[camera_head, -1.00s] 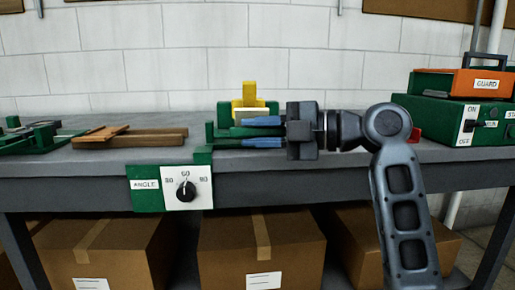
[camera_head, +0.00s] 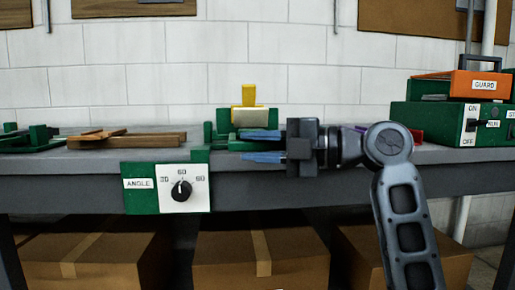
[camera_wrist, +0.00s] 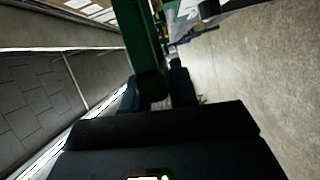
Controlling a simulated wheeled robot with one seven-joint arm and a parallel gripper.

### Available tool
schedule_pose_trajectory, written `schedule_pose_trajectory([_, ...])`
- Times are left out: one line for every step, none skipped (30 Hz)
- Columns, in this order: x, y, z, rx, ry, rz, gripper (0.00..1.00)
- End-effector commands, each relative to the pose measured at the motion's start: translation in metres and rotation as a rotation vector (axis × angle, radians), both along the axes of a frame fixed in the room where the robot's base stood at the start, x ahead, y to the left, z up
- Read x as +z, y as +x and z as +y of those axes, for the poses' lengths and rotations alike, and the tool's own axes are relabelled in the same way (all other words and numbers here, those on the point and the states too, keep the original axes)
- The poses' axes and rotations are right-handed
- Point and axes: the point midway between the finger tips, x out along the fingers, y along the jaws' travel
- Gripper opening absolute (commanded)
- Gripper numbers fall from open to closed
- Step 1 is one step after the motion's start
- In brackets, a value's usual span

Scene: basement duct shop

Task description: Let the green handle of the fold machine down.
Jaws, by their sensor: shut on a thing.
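The fold machine (camera_head: 208,140) is a green frame on the bench with a yellow block (camera_head: 249,95) at its back. Its green ANGLE panel (camera_head: 139,200) hangs at the bench front, with a black dial (camera_head: 182,191) on a white plate. My gripper (camera_head: 262,146) reaches in from the right, its blue fingers one above the other at the machine. In the wrist view the green handle (camera_wrist: 146,50) runs down between the two fingers (camera_wrist: 155,90), which are shut on it. In the head view the fingers and gripper body hide most of the handle.
Wooden strips (camera_head: 125,140) lie on the bench to the left, by another green device (camera_head: 35,138). A green switch box (camera_head: 440,122) with an orange GUARD box (camera_head: 480,85) stands at the right. Cardboard boxes (camera_head: 225,262) sit under the bench.

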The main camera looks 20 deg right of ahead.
Motion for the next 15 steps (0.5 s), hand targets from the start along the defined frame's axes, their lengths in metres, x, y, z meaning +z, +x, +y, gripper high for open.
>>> schedule_pose_trajectory([-0.0064, 0.0011, -0.0009, -0.001, -0.003, 0.015, 0.0])
schedule_pose_trajectory([-0.0066, 0.0012, -0.001, -0.001, -0.003, 0.015, 0.0])
schedule_pose_trajectory([-0.0069, 0.0012, -0.001, -0.001, -0.004, 0.016, 0.0])
schedule_pose_trajectory([-0.0072, 0.0013, -0.0011, -0.001, -0.004, 0.016, 0.0])
schedule_pose_trajectory([-0.0074, 0.0013, -0.0011, -0.002, -0.004, 0.017, 0.0])
schedule_pose_trajectory([-0.0077, 0.0013, -0.0011, -0.002, -0.004, 0.018, 0.0])
schedule_pose_trajectory([-0.0079, 0.0014, -0.0011, -0.002, -0.004, 0.018, 0.28])
schedule_pose_trajectory([-0.0079, 0.0014, -0.0011, -0.002, -0.005, 0.018, 0.3])
schedule_pose_trajectory([-0.0078, 0.0015, -0.0012, -0.002, -0.004, 0.018, 0.34])
schedule_pose_trajectory([-0.0076, 0.0015, -0.0011, -0.002, -0.004, 0.018, 0.37])
schedule_pose_trajectory([-0.0073, 0.0015, -0.0011, -0.002, -0.004, 0.016, 0.4])
schedule_pose_trajectory([-0.0069, 0.0014, -0.0011, -0.002, -0.003, 0.015, 0.44])
schedule_pose_trajectory([-0.0066, 0.0013, -0.0011, -0.002, -0.003, 0.014, 0.47])
schedule_pose_trajectory([-0.0062, 0.0012, -0.001, -0.001, -0.003, 0.014, 0.47])
schedule_pose_trajectory([-0.0058, 0.0012, -0.0009, -0.001, -0.003, 0.013, 0.47])
